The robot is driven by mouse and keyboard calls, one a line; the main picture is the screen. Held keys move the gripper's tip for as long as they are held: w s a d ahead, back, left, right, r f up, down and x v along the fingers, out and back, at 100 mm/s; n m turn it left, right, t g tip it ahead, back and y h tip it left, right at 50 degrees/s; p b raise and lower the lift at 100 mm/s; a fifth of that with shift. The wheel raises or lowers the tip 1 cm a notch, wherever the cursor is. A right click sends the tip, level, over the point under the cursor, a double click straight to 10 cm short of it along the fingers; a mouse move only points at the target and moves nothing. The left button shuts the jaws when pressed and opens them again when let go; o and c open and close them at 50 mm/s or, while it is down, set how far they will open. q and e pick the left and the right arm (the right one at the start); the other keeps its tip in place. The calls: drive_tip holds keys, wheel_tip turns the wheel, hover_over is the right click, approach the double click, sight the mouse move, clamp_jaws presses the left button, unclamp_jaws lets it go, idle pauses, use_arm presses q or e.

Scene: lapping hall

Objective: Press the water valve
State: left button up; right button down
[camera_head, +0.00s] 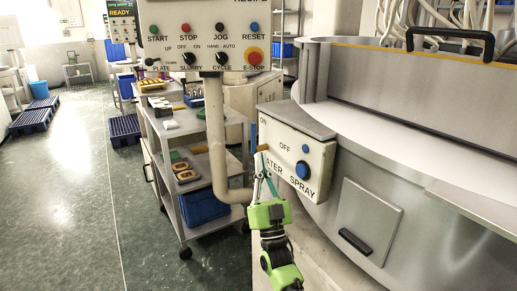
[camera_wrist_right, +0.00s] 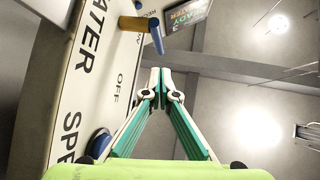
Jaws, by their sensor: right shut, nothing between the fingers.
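The water panel (camera_head: 318,150) is a pale box lettered WATER SPRAY, ON and OFF on the side of the large round machine. The valve has a brass stem (camera_wrist_right: 131,23) and a blue lever (camera_wrist_right: 156,37); in the head view only its brass part (camera_head: 263,147) shows, just beyond my fingertips. A round blue button (camera_head: 302,169) sits right of the valve, and also shows in the wrist view (camera_wrist_right: 98,145). My right gripper (camera_head: 262,158) is shut and empty, pointing up in front of the panel's left part. In the wrist view its fingertips (camera_wrist_right: 160,72) show a gap from the lever. My left gripper is out of view.
A control panel (camera_head: 203,40) with several buttons hangs on a post (camera_head: 215,130) left of the water panel. A grey cart (camera_head: 190,125) holding tools stands behind it. The green floor (camera_head: 70,180) at left is open.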

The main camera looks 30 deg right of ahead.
drive_tip(key=shift+v, duration=2.6)
